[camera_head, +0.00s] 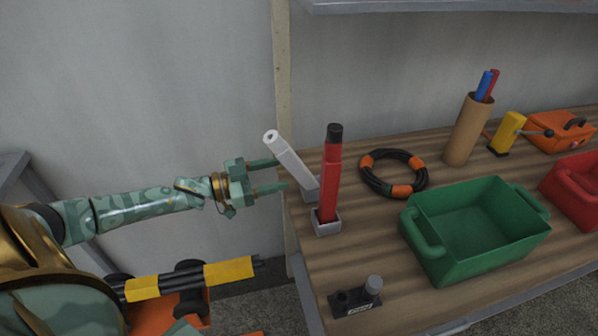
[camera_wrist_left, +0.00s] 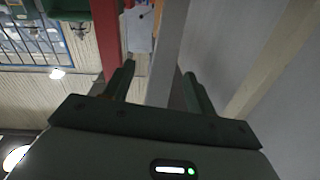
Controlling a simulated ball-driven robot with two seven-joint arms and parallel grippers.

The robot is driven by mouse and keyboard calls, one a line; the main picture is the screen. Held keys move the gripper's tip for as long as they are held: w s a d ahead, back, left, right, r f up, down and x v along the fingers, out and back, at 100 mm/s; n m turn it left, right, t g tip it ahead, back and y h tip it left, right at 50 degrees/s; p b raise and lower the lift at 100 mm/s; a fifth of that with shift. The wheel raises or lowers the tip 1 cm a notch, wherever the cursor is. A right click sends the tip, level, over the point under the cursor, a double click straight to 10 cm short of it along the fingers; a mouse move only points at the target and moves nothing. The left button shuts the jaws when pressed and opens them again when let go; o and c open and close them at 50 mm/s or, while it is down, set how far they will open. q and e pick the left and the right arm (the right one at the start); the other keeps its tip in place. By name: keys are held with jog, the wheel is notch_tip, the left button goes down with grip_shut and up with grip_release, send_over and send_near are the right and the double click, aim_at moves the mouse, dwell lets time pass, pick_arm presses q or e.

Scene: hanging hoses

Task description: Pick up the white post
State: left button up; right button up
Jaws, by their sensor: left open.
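My right gripper is not in view.
A red post (camera_head: 329,178) with a black top stands upright in a grey holder close to the right of the white post. A black and orange hose ring (camera_head: 394,174), a green crate (camera_head: 430,262) and a small dark block (camera_head: 355,300) are farther right or nearer.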

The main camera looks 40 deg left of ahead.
aim_at(306, 168)
pick_arm(q)
jog(key=x, duration=0.2)
jog(key=b+x, duration=0.1)
jog(key=x, duration=0.2)
jog(key=f+b+x, duration=0.1)
jog(key=x, duration=0.1)
jog(key=shift+w+a+f, duration=0.1)
jog(key=shift+w+a, duration=0.05)
jog(key=shift+w, duration=0.5)
grip_shut()
